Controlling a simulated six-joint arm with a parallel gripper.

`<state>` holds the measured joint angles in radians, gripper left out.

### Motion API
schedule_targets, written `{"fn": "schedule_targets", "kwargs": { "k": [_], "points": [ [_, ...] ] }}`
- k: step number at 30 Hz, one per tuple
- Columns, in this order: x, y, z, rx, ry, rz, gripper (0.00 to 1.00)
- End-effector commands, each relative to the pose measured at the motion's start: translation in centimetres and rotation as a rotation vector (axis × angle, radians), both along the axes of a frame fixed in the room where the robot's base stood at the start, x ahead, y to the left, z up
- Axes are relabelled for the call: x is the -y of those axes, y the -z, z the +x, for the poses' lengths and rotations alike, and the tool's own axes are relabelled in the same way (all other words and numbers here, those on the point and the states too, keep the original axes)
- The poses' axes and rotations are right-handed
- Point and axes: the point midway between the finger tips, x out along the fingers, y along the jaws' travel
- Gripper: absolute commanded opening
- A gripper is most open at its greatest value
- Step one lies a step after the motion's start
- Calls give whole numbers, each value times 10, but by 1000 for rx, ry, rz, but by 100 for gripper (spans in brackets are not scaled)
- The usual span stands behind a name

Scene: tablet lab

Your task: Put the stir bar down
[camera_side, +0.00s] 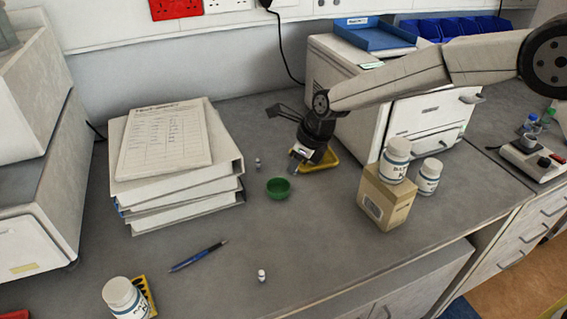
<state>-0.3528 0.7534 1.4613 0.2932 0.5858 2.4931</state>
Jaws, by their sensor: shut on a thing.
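My gripper (295,166) points down at the middle of the bench, beside the front left part of a yellow tray (326,163). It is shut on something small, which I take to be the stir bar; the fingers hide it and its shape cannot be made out. A green bowl (278,188) stands just in front of the gripper, a little to its left. I cannot tell whether the fingertips touch the tray or hang above it.
A small vial (257,163) stands left of the gripper, another vial (262,275) near the front edge. A blue pen (198,256) lies in front of stacked binders (185,190). A cardboard box (387,201) topped by a white bottle (395,160) stands right. The front middle bench is mostly clear.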

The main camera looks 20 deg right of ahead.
Motion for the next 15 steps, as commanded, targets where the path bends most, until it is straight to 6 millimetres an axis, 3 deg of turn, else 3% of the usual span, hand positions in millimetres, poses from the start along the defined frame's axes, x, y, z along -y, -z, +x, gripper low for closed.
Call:
{"fn": "schedule_targets", "kwargs": {
  "k": [9,15],
  "points": [
    [-9,34,25,-3,0,-1,0],
    [-12,46,35,-2,0,-1,0]
  ]
}}
